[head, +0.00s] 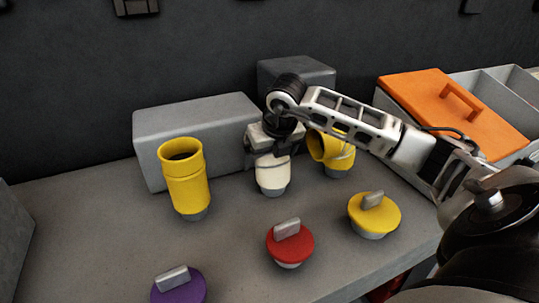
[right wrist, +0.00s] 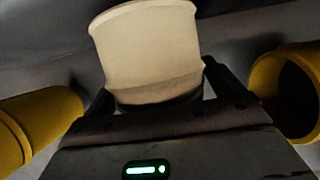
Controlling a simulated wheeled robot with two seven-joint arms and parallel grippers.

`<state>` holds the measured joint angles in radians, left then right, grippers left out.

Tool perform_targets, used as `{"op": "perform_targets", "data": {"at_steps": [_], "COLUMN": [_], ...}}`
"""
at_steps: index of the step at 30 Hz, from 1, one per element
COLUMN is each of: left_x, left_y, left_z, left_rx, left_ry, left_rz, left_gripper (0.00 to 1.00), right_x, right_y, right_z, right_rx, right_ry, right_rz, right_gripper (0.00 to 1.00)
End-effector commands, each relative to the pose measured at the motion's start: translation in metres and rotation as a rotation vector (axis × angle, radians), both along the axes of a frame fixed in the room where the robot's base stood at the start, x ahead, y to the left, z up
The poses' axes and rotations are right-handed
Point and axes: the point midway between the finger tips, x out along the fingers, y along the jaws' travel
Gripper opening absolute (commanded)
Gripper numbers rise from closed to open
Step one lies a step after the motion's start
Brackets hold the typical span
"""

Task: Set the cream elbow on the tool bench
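The cream elbow (head: 272,174) is upright near the middle of the grey bench top (head: 90,215), with a grey lower end. My right gripper (head: 271,150) reaches down over its top from the right. In the right wrist view the cream elbow (right wrist: 148,50) fills the space between the two dark fingers (right wrist: 160,92), which meet its sides, so the gripper looks shut on it. I cannot tell whether its lower end touches the bench top. My left gripper is not in view.
A yellow duct piece (head: 186,180) stands left of the cream elbow and a yellow elbow (head: 337,158) right. Grey boxes (head: 155,122) stand behind. Red (head: 290,246), yellow (head: 375,217) and purple (head: 178,288) knobbed lids lie in front. An orange-lidded bin (head: 425,92) is back right.

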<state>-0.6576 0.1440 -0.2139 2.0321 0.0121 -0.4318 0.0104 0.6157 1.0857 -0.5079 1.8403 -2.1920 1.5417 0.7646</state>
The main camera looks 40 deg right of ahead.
Motion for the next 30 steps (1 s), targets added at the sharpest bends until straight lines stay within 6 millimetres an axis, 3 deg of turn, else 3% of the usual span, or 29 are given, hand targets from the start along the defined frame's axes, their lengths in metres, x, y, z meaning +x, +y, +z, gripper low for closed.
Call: {"op": "perform_targets", "data": {"at_steps": [11, 24, 30], "left_x": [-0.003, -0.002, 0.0], "left_y": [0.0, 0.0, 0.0], "left_z": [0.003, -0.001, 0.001], "left_rx": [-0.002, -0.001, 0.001], "left_ry": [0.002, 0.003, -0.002], "left_rz": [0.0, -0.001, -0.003], "left_gripper": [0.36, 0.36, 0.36], "right_x": [-0.002, -0.034, -0.042], "right_y": [0.0, 0.011, 0.013], "right_z": [0.009, 0.091, 0.111], "right_rx": [-0.001, -0.002, 0.0], "right_ry": [-0.002, -0.005, -0.002], "right_rz": [0.0, 0.001, -0.001], "right_gripper": [0.93, 0.93, 0.93]}}
